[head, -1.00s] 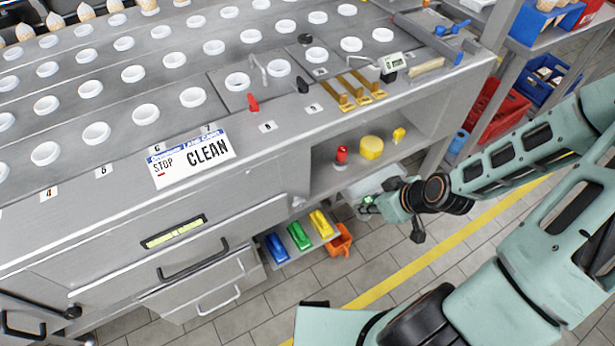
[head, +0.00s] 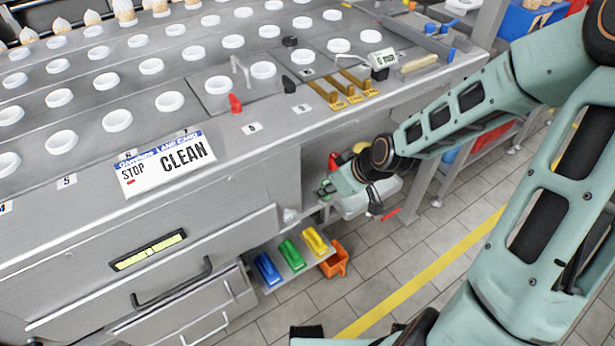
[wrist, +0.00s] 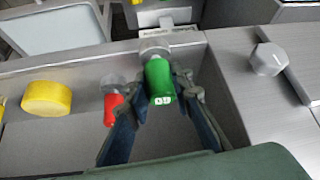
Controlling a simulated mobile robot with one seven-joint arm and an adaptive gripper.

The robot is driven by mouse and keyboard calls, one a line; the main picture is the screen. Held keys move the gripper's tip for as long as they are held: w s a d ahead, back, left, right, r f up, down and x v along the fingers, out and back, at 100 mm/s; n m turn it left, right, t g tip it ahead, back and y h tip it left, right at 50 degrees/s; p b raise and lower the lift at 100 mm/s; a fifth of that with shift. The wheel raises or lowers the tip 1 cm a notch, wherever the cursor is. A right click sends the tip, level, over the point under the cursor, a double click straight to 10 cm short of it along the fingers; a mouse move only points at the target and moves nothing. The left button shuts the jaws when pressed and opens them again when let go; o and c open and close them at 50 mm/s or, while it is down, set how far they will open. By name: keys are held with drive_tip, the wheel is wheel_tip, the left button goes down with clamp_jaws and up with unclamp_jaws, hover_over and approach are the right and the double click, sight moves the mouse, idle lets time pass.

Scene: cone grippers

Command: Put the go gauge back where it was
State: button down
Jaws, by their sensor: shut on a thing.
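My gripper (wrist: 160,98) has its two dark fingers on either side of a green-handled gauge (wrist: 160,80) and is shut on it. White marks show on the handle's near end, and a metal head shows beyond it. A red-handled gauge (wrist: 113,108) sits just left of the left finger in the wrist view. In the head view, my gripper (head: 326,190) is at the open shelf under the counter, and a bit of green shows at its tips. I cannot tell whether the green gauge touches the shelf.
A yellow cylinder (wrist: 47,98) stands farther left on the shelf. A grey knob (wrist: 268,60) is on the metal surface to the right. The counter edge is above my gripper.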

drive_tip(key=w+a+b, duration=0.1)
drive_tip(key=w+a, duration=0.4)
drive_tip(key=shift+b, duration=0.35)
drive_tip(key=shift+f, duration=0.1)
drive_tip(key=shift+f, duration=0.15)
drive_tip(key=c, duration=1.7)
unclamp_jaws()
